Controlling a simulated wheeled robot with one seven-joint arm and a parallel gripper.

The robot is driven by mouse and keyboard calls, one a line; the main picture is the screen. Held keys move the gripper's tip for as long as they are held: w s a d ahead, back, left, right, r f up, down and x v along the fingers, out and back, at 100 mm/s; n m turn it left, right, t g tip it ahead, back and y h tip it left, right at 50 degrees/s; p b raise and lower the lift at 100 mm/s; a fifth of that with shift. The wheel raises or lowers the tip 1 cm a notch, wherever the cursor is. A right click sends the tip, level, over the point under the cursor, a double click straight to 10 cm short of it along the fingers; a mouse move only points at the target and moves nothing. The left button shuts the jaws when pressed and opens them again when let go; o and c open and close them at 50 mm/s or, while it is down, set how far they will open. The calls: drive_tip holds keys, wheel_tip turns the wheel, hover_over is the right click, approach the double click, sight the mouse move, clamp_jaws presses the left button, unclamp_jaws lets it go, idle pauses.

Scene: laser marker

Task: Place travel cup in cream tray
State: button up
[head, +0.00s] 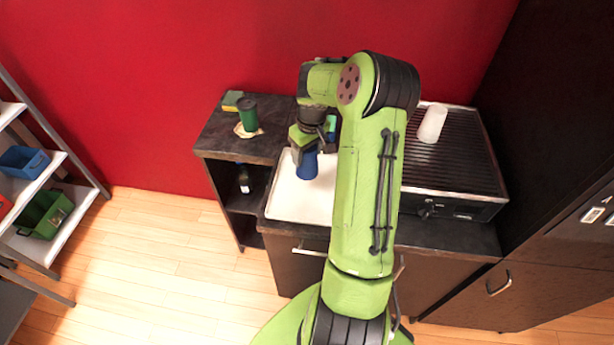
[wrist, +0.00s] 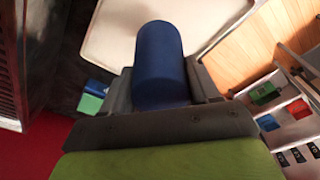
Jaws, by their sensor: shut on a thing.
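The travel cup is most likely the dark blue cylinder (head: 307,165) in my gripper. My gripper (head: 308,150) is shut on it, and the wrist view shows the blue cup (wrist: 160,62) between the two fingers (wrist: 163,92). The cream tray (head: 285,202) lies on the dark counter, partly hidden behind my arm in the head view. The cup is over the tray's back part in the head view; I cannot tell whether it touches the tray. The tray (wrist: 112,35) also shows beyond the cup in the wrist view.
A dark green cup (head: 248,114) stands on a cloth at the counter's back left, near a green and yellow block (head: 232,100). Shelves with bins (head: 45,212) stand far left.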

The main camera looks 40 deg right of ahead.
sight(307, 167)
wheel_tip(307, 167, down, 6)
drive_tip(key=shift+r, duration=0.1)
drive_tip(key=shift+f, duration=0.2)
drive_tip(key=o, duration=1.1)
drive_tip(key=shift+o, duration=0.2)
